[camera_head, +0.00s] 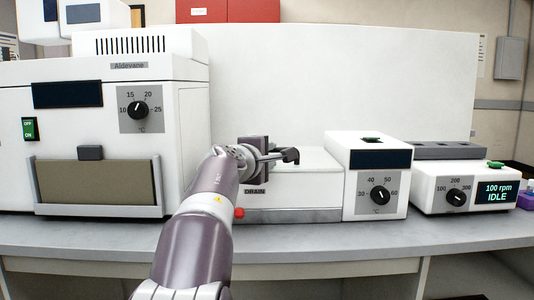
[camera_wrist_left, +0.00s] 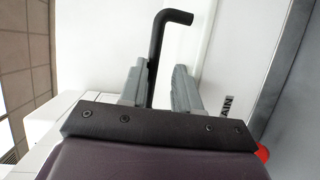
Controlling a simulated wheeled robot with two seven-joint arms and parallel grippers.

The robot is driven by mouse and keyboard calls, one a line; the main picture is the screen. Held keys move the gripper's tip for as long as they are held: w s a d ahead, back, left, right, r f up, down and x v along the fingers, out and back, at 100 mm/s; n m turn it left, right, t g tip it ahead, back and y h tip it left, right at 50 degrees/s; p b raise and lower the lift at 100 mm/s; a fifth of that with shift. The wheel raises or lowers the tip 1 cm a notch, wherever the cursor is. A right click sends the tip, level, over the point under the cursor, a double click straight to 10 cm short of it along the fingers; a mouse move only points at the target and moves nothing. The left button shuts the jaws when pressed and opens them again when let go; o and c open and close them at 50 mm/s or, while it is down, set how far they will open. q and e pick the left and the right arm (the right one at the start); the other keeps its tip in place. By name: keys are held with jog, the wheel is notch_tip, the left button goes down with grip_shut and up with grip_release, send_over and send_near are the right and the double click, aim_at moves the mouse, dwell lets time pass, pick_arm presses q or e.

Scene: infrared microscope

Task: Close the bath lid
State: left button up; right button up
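The bath (camera_head: 292,214) is a low white box with a grey lower band, a DRAIN label and a dial panel (camera_head: 380,185) at its right end. A pale flat surface (camera_head: 318,160) shows on its top; I cannot tell for sure whether this is the lid. My left gripper (camera_head: 276,155) is at the bath's left end, above the DRAIN label. In the left wrist view its two grey fingers (camera_wrist_left: 158,88) are apart. A black bent bar (camera_wrist_left: 156,45) shows between them and extends beyond the tips, its end bending right. Contact with the fingers is not clear. My right gripper is not in view.
A large white Aldevane unit (camera_head: 75,130) stands on the left. A shaker reading 100 rpm IDLE (camera_head: 465,188) stands right of the bath. A tall white panel (camera_head: 350,80) rises behind. A red knob (camera_head: 239,213) is close to my left arm. The counter's front edge (camera_head: 400,243) is clear.

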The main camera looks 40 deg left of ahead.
pick_arm(q)
jog(key=shift+f, duration=0.25)
jog(key=v, duration=1.2)
jog(key=shift+s+r+b, duration=0.3)
jog(key=shift+s+b, duration=0.05)
jog(key=shift+d, duration=0.1)
